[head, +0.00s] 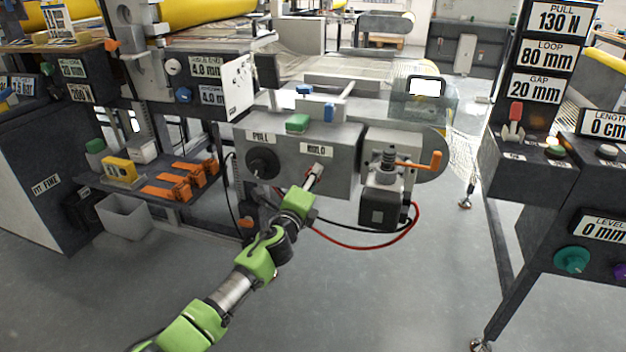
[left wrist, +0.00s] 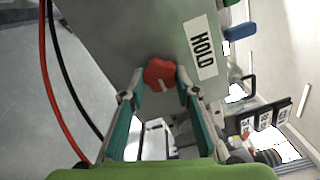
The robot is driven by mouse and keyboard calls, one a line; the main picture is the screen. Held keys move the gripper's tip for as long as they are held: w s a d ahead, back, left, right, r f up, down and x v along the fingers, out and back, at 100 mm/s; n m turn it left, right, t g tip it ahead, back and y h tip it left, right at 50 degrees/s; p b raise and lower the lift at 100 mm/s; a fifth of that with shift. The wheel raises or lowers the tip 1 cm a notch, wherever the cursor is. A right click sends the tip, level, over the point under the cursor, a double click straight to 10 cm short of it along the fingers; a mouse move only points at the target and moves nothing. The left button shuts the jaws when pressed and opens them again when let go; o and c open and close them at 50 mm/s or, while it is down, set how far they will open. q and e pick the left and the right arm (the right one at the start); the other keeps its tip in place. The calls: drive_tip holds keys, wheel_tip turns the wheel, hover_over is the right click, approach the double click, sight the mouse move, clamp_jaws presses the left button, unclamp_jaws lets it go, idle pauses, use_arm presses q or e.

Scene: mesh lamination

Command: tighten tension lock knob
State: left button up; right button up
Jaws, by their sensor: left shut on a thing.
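A red knob (left wrist: 160,72) with a pale mark sits on the face of a grey box (head: 345,150), beside a label reading HOLD (left wrist: 203,47). The HOLD label (head: 317,149) also shows in the head view, above my left gripper (head: 315,174). In the left wrist view my left gripper (left wrist: 161,84) has its two fingers on either side of the red knob, shut on it. In the head view the gripper mostly hides the knob. My right gripper is in neither view.
A black round knob (head: 262,162) is left of my gripper on the same box. A motor unit with an orange handle (head: 420,162) stands to the right. A red cable (head: 365,246) hangs below. A control stand (head: 530,165) is farther right.

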use_arm(q)
drive_tip(key=o, duration=1.1)
drive_tip(key=shift+f, duration=0.15)
drive_tip(key=shift+s, duration=0.1)
drive_tip(key=v, duration=1.2)
